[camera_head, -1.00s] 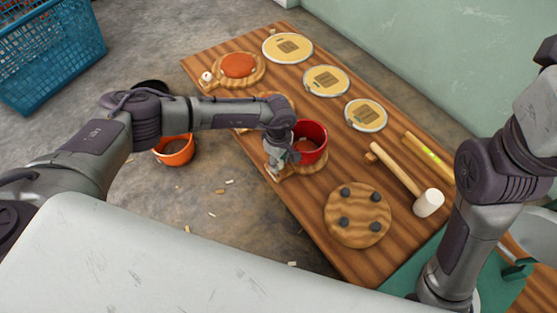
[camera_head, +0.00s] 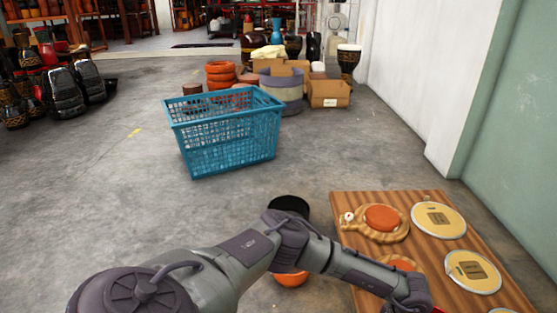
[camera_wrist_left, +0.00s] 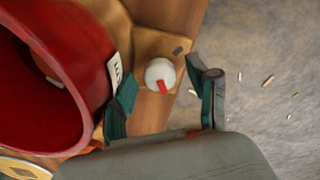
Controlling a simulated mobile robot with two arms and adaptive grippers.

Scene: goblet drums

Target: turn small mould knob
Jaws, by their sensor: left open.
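The small mould's knob (camera_wrist_left: 160,73) is a white ball with a red mark, in the left wrist view. It sits on a light wooden base (camera_wrist_left: 152,43) beside a red pot (camera_wrist_left: 85,55) with a white label. My left gripper (camera_wrist_left: 158,78) is open, with one finger on each side of the knob; whether they touch it is unclear. In the head view my left arm reaches in at the bottom, and its gripper is cut off below the edge. My right arm is out of view.
The head view shows the wooden table (camera_head: 345,203) with an orange-topped mould (camera_head: 382,217) and round yellow-faced pieces (camera_head: 438,219). A blue basket (camera_head: 225,135) stands on the floor. An orange bucket (camera_head: 291,279) is near my left arm. Open floor lies left.

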